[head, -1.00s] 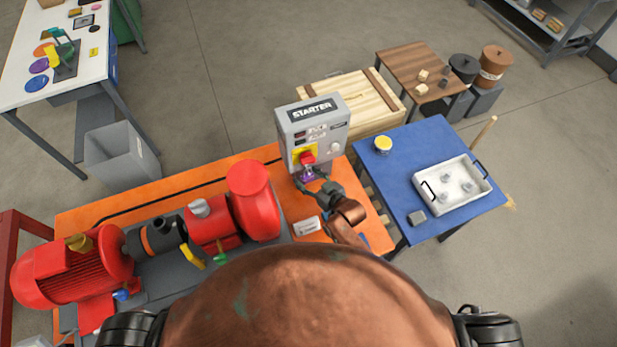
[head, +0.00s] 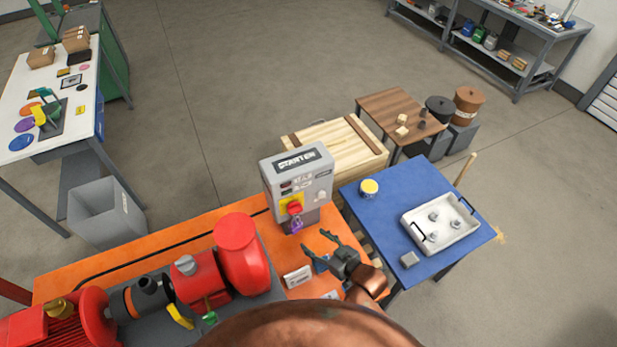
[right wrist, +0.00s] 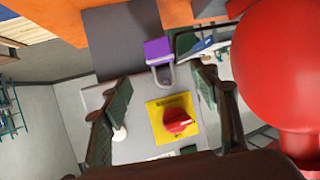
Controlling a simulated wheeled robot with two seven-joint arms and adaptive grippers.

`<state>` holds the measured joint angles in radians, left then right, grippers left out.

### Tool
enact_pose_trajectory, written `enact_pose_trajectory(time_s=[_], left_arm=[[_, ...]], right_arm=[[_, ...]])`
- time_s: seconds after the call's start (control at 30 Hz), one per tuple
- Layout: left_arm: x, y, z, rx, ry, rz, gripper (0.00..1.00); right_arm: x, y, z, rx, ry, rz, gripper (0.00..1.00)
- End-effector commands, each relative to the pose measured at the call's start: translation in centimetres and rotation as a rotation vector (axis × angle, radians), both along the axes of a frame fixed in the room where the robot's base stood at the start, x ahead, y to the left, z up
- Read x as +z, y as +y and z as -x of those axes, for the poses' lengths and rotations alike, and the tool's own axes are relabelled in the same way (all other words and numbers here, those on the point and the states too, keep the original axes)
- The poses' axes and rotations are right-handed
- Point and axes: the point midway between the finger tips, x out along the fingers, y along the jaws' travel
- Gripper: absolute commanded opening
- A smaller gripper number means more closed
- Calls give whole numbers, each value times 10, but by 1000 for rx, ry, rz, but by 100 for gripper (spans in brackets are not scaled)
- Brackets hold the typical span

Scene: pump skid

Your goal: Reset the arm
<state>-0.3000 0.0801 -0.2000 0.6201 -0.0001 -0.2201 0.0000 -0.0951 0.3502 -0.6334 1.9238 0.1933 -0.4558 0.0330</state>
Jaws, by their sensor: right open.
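My right gripper (head: 314,240) is open and empty, a little right of and below the grey starter box (head: 299,172) in the head view. A purple padlock (head: 296,226) hangs at the box's red switch knob (head: 295,208) on its yellow plate, apart from my fingers. In the right wrist view the open fingers (right wrist: 158,72) frame the purple padlock (right wrist: 157,49) with its shackle, and the red knob (right wrist: 178,121) on the yellow plate (right wrist: 160,108) shows below it. Whether the shackle is closed cannot be told. My left gripper is not in view.
The red pump (head: 240,262) stands left of my right gripper on the orange skid (head: 150,243). A blue table (head: 385,215) with a white tray (head: 438,242) and a yellow-lidded jar (head: 369,189) is to the right. A wooden crate (head: 340,150) stands behind the starter box.

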Motion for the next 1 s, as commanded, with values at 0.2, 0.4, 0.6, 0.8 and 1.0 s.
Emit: enact_pose_trajectory(time_s=[0.2,0.4,0.6,0.8,1.0], left_arm=[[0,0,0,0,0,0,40],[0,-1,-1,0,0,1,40],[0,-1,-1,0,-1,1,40],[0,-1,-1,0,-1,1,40],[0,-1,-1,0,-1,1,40]], right_arm=[[-1,-6,3,-15,16,7,55],[-11,-74,34,-164,176,92,55],[-23,-181,111,-379,432,218,55],[-25,-236,170,-496,586,282,55],[-22,-271,218,-580,698,323,55]])
